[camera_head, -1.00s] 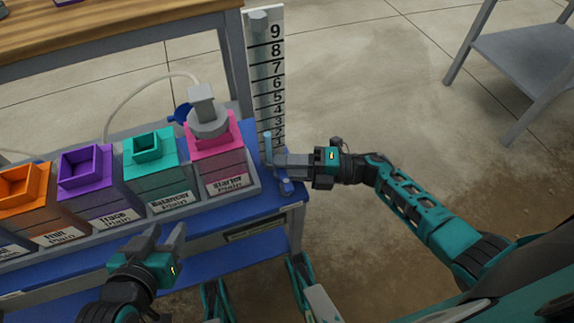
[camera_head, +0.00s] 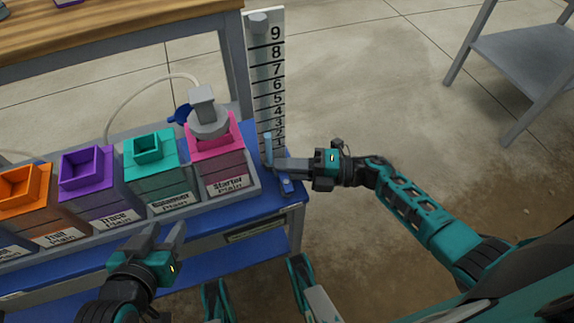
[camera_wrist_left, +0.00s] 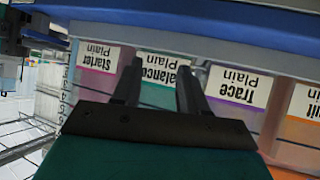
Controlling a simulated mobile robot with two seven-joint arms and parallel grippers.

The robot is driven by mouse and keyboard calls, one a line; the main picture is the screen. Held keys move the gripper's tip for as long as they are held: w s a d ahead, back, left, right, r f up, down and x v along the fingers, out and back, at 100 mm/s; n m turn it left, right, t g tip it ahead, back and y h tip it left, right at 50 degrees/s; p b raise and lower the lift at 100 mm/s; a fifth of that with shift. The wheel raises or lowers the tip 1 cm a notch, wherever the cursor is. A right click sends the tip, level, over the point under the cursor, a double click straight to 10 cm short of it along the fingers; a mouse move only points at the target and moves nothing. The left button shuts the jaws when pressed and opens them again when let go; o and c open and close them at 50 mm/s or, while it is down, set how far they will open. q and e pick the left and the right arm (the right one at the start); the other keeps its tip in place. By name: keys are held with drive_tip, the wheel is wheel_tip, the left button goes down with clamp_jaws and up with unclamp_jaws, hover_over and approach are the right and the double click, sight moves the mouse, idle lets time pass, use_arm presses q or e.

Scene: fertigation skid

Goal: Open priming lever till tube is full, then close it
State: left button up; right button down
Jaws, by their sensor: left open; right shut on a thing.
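The priming lever (camera_head: 287,187) is blue and sits at the right end of the blue skid shelf, at the foot of the tube. My right gripper (camera_head: 276,165) is shut on the lever and hides part of it. The tube (camera_head: 259,24) stands upright against a white scale board (camera_head: 276,70) with black numbers up to 9. A light blue section shows low on the tube (camera_head: 268,147); the fill level is hard to tell. My left gripper (camera_head: 163,236) is open and empty in front of the containers; its fingers also show in the left wrist view (camera_wrist_left: 160,85).
A pink Starter container (camera_head: 222,175) with a grey fitting on top stands left of the tube. A teal Balancer (camera_head: 160,178), a purple Trace (camera_head: 97,199) and an orange container (camera_head: 28,205) continue leftward. A grey table (camera_head: 525,60) stands at the back right.

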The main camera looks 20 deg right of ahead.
sight(300, 183)
drive_tip(key=m+t+h+p, duration=0.2)
drive_tip(key=t, duration=0.1)
drive_tip(key=s+d+m+t+h+p, duration=0.1)
drive_tip(key=m+t, duration=0.1)
drive_tip(key=shift+r, duration=0.1)
drive_tip(key=shift+s+d+m+t+h+p, duration=0.1)
drive_tip(key=shift+s+d+m+t+h, duration=0.1)
drive_tip(key=shift+m+t+h, duration=0.8)
drive_tip(key=shift+s+d+m+t+h+p, duration=0.2)
drive_tip(key=shift+m+t+h, duration=0.5)
drive_tip(key=shift+h, duration=0.55)
drive_tip(key=shift+s+d+m+t+h+p, duration=0.1)
drive_tip(key=shift+s+d+m+t+h, duration=0.1)
drive_tip(key=shift+m+t+h, duration=0.7)
drive_tip(key=shift+h, duration=0.45)
drive_tip(key=c, duration=1.2)
unclamp_jaws()
